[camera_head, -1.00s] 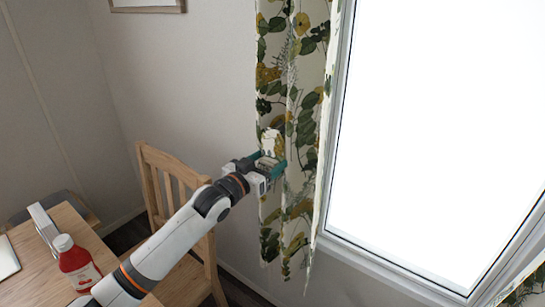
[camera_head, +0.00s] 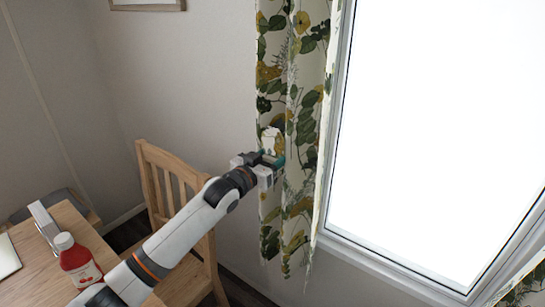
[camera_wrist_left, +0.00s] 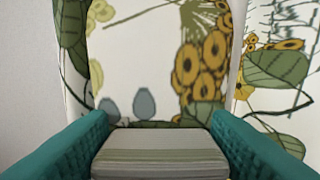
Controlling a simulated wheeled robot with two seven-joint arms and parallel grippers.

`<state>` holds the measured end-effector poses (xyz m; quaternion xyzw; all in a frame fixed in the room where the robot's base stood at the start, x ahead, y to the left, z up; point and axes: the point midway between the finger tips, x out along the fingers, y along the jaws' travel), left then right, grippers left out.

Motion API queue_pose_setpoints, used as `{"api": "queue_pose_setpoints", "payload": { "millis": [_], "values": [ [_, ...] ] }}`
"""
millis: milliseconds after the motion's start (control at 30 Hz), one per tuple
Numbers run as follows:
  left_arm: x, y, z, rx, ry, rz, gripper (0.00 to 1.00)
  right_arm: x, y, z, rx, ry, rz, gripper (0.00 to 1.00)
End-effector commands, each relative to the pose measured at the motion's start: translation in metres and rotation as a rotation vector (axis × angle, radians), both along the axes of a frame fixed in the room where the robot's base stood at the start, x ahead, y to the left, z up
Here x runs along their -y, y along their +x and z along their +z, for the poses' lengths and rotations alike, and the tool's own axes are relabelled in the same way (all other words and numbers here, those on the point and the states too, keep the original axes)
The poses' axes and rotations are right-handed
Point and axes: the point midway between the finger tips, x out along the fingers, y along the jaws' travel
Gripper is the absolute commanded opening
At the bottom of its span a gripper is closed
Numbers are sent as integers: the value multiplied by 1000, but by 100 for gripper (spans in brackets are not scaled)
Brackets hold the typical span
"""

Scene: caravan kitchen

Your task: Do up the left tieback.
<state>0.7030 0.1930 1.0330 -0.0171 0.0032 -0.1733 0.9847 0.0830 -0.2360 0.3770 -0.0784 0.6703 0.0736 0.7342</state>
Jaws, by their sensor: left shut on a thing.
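The left curtain (camera_head: 300,85), cream with green and yellow leaves, hangs beside the window and fills much of the left wrist view (camera_wrist_left: 150,55). My left gripper (camera_head: 272,159) is at the curtain's left half, about mid-height. Its teal fingers, also in the left wrist view (camera_wrist_left: 160,122), are shut on a striped beige-green band (camera_wrist_left: 160,152), which looks like the tieback. A pale patterned flap (camera_head: 271,139) stands just above the fingers. The rest of the band and any hook on the wall are hidden or cannot be made out. My right gripper is not in view.
The bright window (camera_head: 430,130) is right of the curtain. A wooden chair (camera_head: 150,185) stands below left of the gripper, under my left arm. A red bottle (camera_head: 77,262) stands on the wooden table (camera_head: 30,270). The wall (camera_head: 190,90) left of the curtain is clear.

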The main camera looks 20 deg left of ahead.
Motion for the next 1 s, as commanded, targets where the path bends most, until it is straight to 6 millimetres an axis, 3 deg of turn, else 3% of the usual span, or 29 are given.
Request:
{"api": "queue_pose_setpoints", "payload": {
  "millis": [367, 1000],
  "values": [
    [4, -1, 4, -38, -103, 0, 9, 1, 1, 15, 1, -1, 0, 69],
    [36, -13, 25, -233, -644, 0, 9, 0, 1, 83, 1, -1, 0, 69]
  ]
}}
